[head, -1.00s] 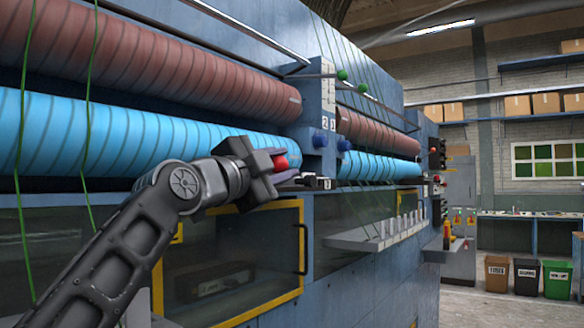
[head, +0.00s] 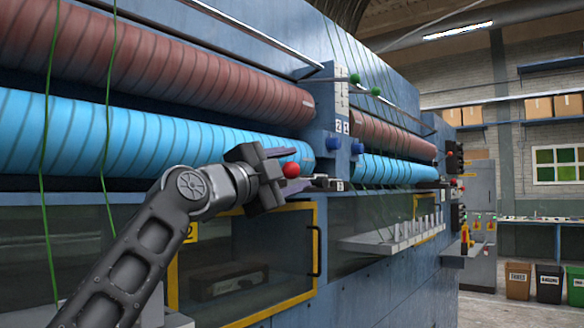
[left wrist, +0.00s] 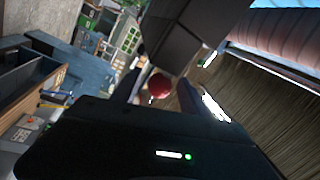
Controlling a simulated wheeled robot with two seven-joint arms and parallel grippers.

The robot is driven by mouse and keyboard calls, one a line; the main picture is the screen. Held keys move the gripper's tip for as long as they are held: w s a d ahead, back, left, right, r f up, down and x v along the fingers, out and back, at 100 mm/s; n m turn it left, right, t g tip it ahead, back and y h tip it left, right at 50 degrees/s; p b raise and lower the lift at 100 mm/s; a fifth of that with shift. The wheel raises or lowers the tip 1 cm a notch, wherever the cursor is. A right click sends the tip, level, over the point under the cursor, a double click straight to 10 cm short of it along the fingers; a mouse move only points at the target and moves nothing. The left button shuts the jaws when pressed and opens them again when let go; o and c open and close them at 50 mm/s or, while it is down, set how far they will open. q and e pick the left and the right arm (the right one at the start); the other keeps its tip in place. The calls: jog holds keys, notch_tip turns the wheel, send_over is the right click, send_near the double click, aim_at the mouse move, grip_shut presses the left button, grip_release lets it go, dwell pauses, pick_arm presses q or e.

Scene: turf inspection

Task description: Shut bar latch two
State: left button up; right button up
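A red ball knob (head: 291,170) shows at the front of the blue machine, just below the blue roller; I take it for the latch handle. My left gripper (head: 290,168) is at the knob, one finger above it and one below. In the left wrist view the red knob (left wrist: 159,85) sits between the two spread fingers, with gaps visible beside it. The bar behind the knob is mostly hidden by the gripper. A yellow label reading 2 (head: 190,232) is on the yellow-framed window door (head: 317,250) below. My right gripper is not in view.
A dark block (head: 330,184) lies just right of the knob on the machine's ledge. A shelf with upright white pieces (head: 385,242) juts out farther right. Green cords (head: 44,190) hang at the left. Bins (head: 549,284) stand at the far right.

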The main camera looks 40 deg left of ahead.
pick_arm(q)
jog(key=s+b, duration=0.1)
jog(key=s, duration=0.2)
jog(key=s+f+b, duration=0.1)
jog(key=s, duration=0.2)
jog(key=shift+s+d+f, duration=0.15)
jog(key=shift+s+d, duration=0.05)
jog(key=shift+s, duration=0.6)
